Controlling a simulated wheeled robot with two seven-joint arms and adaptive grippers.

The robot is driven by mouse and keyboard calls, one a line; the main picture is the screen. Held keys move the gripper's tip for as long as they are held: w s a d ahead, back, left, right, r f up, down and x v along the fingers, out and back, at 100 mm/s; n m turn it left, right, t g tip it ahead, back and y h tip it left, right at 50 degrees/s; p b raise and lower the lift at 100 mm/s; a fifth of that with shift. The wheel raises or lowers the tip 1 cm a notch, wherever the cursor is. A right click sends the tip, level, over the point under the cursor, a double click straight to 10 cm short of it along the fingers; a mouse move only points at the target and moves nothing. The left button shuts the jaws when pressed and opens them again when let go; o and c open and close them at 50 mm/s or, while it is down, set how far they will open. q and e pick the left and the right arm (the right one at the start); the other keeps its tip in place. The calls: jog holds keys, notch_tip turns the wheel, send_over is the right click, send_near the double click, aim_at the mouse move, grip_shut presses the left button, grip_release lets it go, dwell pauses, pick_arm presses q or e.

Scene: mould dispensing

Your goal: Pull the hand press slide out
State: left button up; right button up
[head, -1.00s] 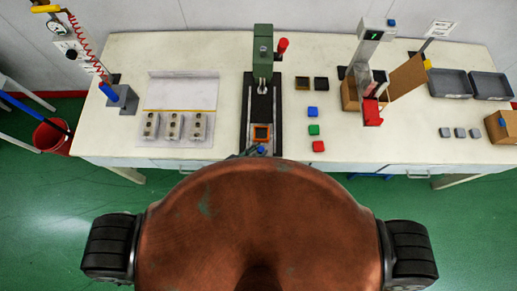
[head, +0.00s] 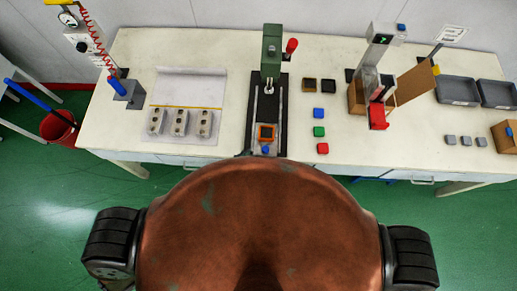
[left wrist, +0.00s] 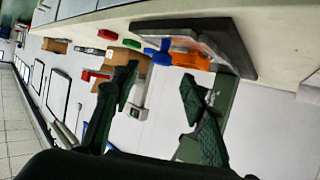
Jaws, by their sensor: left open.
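The green hand press (head: 271,55) stands at the middle back of the table on a dark base plate (head: 253,110). Its slide carries an orange square frame (head: 266,126) and has a blue knob (head: 265,149) at its front end, by the table's front edge. In the left wrist view the picture is turned over; the blue knob (left wrist: 158,53) and orange frame (left wrist: 190,60) lie beyond the fingers. My left gripper (left wrist: 160,78) is open and empty, with its fingertips apart from the knob. My right gripper is not in view.
Red, green and blue blocks (head: 319,132) lie right of the press. A sheet with several grey parts (head: 180,123) is to its left. A red-based device (head: 378,117) and grey trays (head: 457,90) stand further right. My own body hides the area before the table.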

pick_arm(q)
jog(key=shift+v, duration=2.1)
